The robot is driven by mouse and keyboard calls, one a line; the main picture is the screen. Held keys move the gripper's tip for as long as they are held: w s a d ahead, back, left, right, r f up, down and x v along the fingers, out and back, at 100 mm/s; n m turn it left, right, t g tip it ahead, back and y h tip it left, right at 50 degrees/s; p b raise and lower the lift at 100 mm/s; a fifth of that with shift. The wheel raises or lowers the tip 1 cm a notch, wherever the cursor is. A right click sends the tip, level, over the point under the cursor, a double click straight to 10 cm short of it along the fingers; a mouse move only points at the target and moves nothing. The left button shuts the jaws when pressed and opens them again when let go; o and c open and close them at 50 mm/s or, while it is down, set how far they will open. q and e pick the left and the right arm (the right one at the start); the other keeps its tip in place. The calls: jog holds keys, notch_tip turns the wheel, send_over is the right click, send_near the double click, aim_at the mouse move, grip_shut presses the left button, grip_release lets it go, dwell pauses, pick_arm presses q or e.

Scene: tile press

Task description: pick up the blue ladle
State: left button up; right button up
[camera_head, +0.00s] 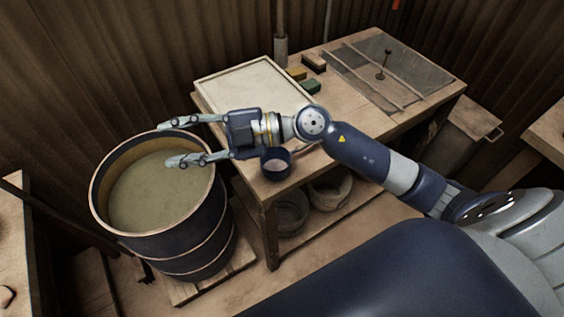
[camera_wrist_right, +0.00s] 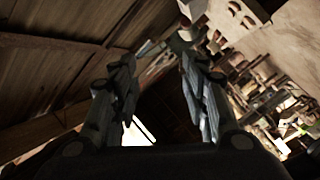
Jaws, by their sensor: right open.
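A small dark blue round cup (camera_head: 275,163) with a pale inside sits at the near left edge of the wooden table, just below my right wrist in the head view. My left gripper is not in view.
A large dark barrel (camera_head: 180,252) of murky liquid stands left of the table (camera_head: 335,140). A pale framed board (camera_head: 250,82), small coloured blocks (camera_head: 297,75) and a dark glassy panel (camera_head: 400,70) lie on the table. Pots (camera_head: 330,190) stand on its lower shelf.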

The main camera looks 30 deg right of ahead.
jog(key=w+d+f+g+h, duration=0.1)
jog(key=d+f+g+h, duration=0.2)
jog(key=d+f+h, duration=0.45)
jog(key=m+h, duration=0.4)
jog(key=h, duration=0.4)
send_near(300, 148)
jog(key=w, duration=0.2)
jog(key=shift+m+g, duration=0.3)
jog(key=shift+g, duration=0.2)
jog(key=f, duration=0.5)
jog(key=shift+w, duration=0.25)
jog(key=shift+w+d+f+p, duration=0.15)
jog(key=shift+f+p, duration=0.1)
jog(key=shift+f, duration=0.7)
jog(key=shift+w+a+f+p, duration=0.15)
jog(key=shift+f+p, duration=0.1)
jog(key=shift+f, duration=0.65)
jog(key=shift+w+d+f+p, duration=0.1)
jog(key=shift+w+f+p, duration=0.15)
jog(key=shift+f, duration=0.7)
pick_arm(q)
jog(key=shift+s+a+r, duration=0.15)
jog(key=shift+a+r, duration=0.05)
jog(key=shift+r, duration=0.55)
pick_arm(e)
jog(key=shift+s, duration=0.1)
jog(key=shift+c, duration=0.6)
grip_shut()
